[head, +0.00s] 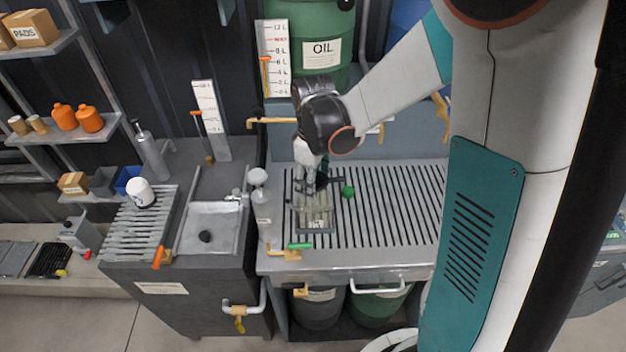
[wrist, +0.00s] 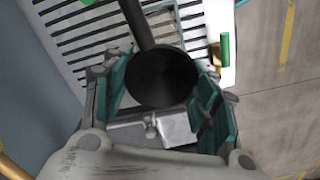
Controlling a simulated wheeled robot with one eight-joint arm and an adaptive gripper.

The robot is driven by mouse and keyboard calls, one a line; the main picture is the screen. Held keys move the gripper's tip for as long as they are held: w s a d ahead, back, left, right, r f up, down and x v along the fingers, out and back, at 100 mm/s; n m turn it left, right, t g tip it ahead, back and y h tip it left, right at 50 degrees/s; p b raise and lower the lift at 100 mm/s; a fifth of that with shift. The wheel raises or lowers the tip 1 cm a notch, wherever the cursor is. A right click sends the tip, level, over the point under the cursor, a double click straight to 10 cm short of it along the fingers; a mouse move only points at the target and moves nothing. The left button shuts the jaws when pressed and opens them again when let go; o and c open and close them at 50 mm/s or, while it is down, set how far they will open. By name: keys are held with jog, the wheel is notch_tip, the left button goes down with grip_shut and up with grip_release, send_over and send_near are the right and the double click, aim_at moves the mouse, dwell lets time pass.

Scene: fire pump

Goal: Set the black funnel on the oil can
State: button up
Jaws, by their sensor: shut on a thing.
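My gripper (head: 318,180) hangs over the left part of the slatted bench top. It is shut on the black funnel (wrist: 160,76), whose dark round mouth faces the wrist camera. The funnel's stem runs toward the top of the wrist view; in the head view only a dark bit of it shows (head: 334,181). The teal fingers (wrist: 160,98) stand on either side of it. A grey can with a narrow neck (head: 152,158) stands left of the sink. It may be the oil can, but I cannot tell for sure.
A shallow clear tray (head: 316,218) sits below my gripper on the slatted bench (head: 400,215). A green-handled valve (head: 298,246) is at its front edge and a green knob (head: 348,191) beside the gripper. A green drum marked OIL (head: 320,75) stands behind. The slats at right are clear.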

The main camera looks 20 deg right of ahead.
jog(key=shift+f+b, duration=0.55)
jog(key=shift+f, duration=0.1)
jog(key=o, duration=0.7)
jog(key=shift+c, duration=0.2)
jog(key=shift+r, duration=0.1)
jog(key=shift+r+p, duration=3.8)
jog(key=shift+r, duration=1.65)
jog(key=s+m+t+b, duration=0.7)
jog(key=s+b, duration=0.5)
jog(key=s, duration=0.3)
jog(key=shift+s+d+m, duration=0.15)
jog(key=shift+d+m, duration=0.05)
jog(key=shift+m, duration=0.7)
